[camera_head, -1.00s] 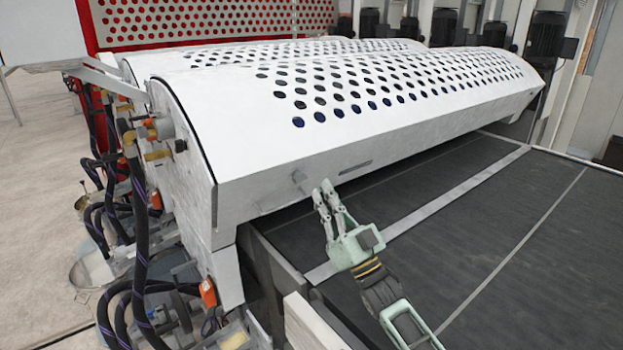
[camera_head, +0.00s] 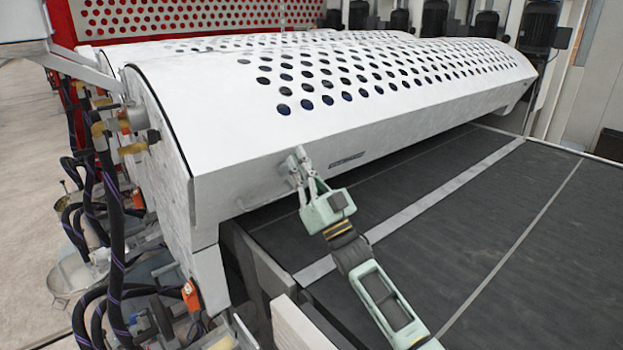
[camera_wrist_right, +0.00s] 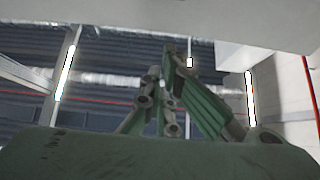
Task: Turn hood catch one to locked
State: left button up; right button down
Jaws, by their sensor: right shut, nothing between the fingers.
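The white perforated hood (camera_head: 240,165) spans the roller coater, its front face above the dark conveyor belt. A small pale catch (camera_head: 284,169) sits on this front face near the left end; my fingers partly cover it and its turn position is too small to tell. My right gripper (camera_head: 297,158) is shut and empty, its fingertips at the front face beside the catch; contact cannot be told. In the right wrist view the closed fingers (camera_wrist_right: 166,85) point up, with a pale surface above, and no catch can be made out. My left gripper is not in view.
A dark narrow plate or slot (camera_head: 348,159) lies on the front face right of the fingers. The belt (camera_head: 450,215) below is clear. Hoses and fittings (camera_head: 110,200) crowd the left end. A red perforated panel (camera_head: 180,17) stands behind.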

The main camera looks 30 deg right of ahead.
aim_at(286, 171)
jog(key=w+f+b, duration=0.1)
jog(key=b, duration=0.1)
jog(key=w+f+b, duration=0.1)
jog(key=f, duration=0.1)
jog(key=shift+w+a+f+b, duration=0.1)
jog(key=shift+w+b, duration=0.05)
jog(key=shift+b, duration=0.2)
jog(key=shift+a+n+y+b, duration=0.1)
jog(key=shift+n+y+b, duration=0.25)
jog(key=shift+n+y, duration=0.65)
jog(key=shift+a+f+n+g+y+b, duration=0.15)
jog(key=shift+n+g+y+b, duration=0.35)
jog(key=shift+n, duration=1.1)
jog(key=shift+a, duration=0.2)
